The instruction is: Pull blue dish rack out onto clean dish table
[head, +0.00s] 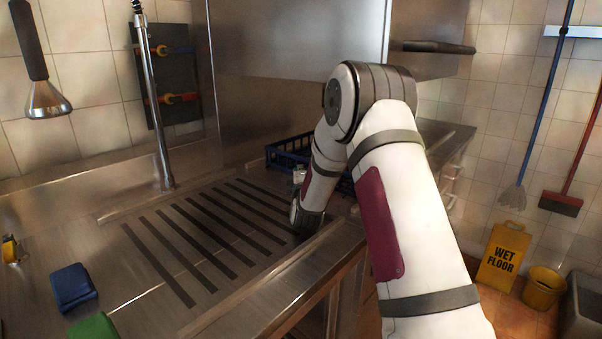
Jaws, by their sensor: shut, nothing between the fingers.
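The blue dish rack (287,155) is an open-sided crate at the mouth of the steel dishwasher hood, at the back end of the clean dish table (115,245). My arm covers its middle and right part, so its contents do not show clearly. My gripper (298,177) is small in the view, just in front of the rack's near side and partly hidden by my wrist. It is shut and empty. I cannot tell whether it touches the rack.
The ribbed drain area (215,228) before the rack is clear. A blue sponge (73,287) and a green one (94,327) lie at front left. A spray hose (155,100) stands at back left. A yellow wet-floor sign (503,257) and bucket (541,288) stand at right.

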